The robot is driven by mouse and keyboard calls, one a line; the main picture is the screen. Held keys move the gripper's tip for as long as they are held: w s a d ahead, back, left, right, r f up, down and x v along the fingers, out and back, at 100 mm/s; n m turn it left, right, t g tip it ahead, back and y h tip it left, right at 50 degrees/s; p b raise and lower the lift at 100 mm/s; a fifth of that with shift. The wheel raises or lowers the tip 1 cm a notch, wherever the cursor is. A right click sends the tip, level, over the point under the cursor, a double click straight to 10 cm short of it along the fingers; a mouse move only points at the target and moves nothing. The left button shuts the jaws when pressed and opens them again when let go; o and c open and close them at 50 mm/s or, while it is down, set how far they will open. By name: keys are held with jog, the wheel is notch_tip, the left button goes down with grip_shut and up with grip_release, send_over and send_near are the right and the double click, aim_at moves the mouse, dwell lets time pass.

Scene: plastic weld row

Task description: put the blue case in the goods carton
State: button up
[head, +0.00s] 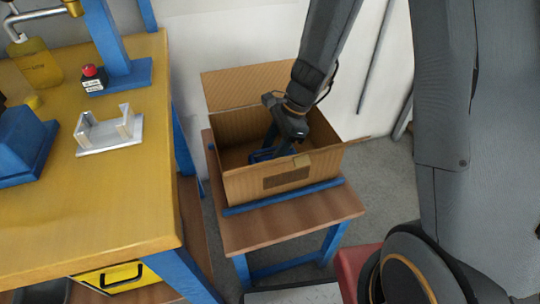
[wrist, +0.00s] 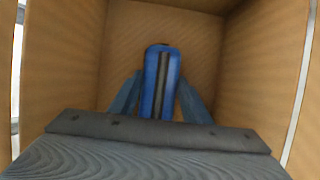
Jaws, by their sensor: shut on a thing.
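The goods carton (head: 238,186) is an open brown cardboard box with its back flap raised, on a small wooden table. My gripper (head: 268,153) reaches down inside it from above. In the wrist view, my gripper (wrist: 160,98) is shut on the blue case (wrist: 151,80), one finger on each side. The case has a dark stripe down its middle. In the head view, a bit of the blue case (head: 262,156) shows behind the carton's front wall. The carton's walls (wrist: 65,60) surround the case in the wrist view. I cannot tell whether the case touches the carton floor.
A yellow workbench (head: 110,200) stands at left with a white fixture (head: 110,133), a blue block (head: 22,145) and a red button box (head: 93,78). The small table (head: 290,226) has a blue strip along the carton's front. Grey floor shows at right.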

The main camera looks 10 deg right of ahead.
jog(key=shift+f, duration=0.3)
jog(key=o, duration=1.2)
jog(key=p+v, duration=0.3)
jog(key=v, duration=0.9)
jog(key=shift+r, duration=0.15)
